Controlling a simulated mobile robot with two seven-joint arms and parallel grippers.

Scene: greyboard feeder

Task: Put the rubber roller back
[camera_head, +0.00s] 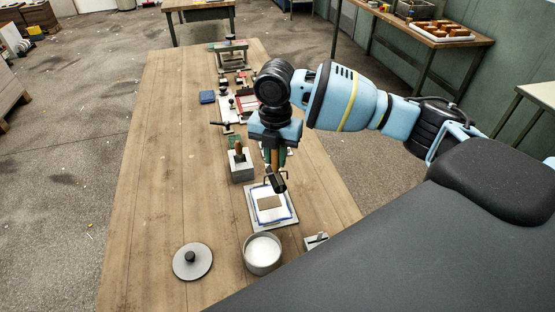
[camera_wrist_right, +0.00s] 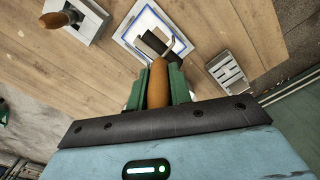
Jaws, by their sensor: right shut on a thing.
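The rubber roller (camera_head: 278,183) has a dark cylinder on a wire frame and a wooden handle; it also shows in the right wrist view (camera_wrist_right: 155,42). My right gripper (camera_head: 272,148) is shut on the wooden handle (camera_wrist_right: 159,84), with its green fingers on both sides. The roller hangs down over the far part of a white board with a blue outline (camera_head: 253,213). I cannot tell whether it touches the board. A small grey slotted block (camera_head: 316,241) stands to the right of the board's near end and looks empty. My left gripper is not in view.
A pot of white stuff (camera_head: 262,254) and a round lid (camera_head: 192,262) are nearer. A grey block with a wooden-handled tool (camera_head: 241,165) stands beside my gripper. The table's left side (camera_head: 160,160) is clear.

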